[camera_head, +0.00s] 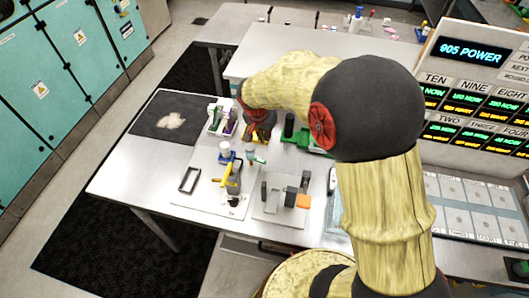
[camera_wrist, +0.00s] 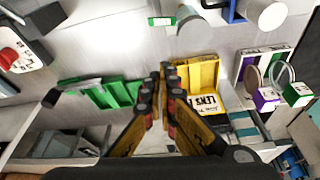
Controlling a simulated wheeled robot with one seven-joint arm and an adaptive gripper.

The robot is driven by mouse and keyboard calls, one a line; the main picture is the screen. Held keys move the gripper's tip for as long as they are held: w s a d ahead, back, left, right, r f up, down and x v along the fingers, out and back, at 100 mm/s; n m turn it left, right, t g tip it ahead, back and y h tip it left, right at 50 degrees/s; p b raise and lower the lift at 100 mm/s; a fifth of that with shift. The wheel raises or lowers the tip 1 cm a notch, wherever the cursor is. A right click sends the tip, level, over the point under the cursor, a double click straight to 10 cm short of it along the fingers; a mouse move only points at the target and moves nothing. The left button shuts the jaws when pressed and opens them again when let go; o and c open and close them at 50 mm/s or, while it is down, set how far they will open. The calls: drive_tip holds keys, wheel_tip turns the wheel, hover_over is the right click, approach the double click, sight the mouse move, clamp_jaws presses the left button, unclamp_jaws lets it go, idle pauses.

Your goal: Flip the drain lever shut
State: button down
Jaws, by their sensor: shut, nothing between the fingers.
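My gripper (camera_wrist: 160,75) is shut and empty, its fingertips together in the middle of the wrist view. In the head view my wrist hangs over the middle of the near table, and the fingertips cannot be made out. I cannot tell for sure which part is the drain lever. In the wrist view a yellow tray (camera_wrist: 204,72) with a lettered label lies just right of the fingertips.
A green rack (camera_wrist: 105,93) lies left of the fingers. A white tray (camera_wrist: 243,66) with purple and green items stands right. A dark mat (camera_head: 160,117) covers the table's far left. The table's left front is bare.

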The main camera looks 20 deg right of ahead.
sight(259, 161)
idle(0.4)
drive_tip(key=b+x, duration=0.1)
drive_tip(key=x, duration=0.8)
drive_tip(key=shift+f, duration=0.25)
drive_tip(key=shift+s+a+f, duration=0.1)
drive_tip(key=shift+f, duration=0.1)
drive_tip(key=shift+s+a+r, duration=0.2)
drive_tip(key=shift+s+a, duration=0.4)
drive_tip(key=shift+s+a+r, duration=0.15)
drive_tip(key=shift+s+a, duration=0.45)
drive_tip(key=shift+s, duration=0.1)
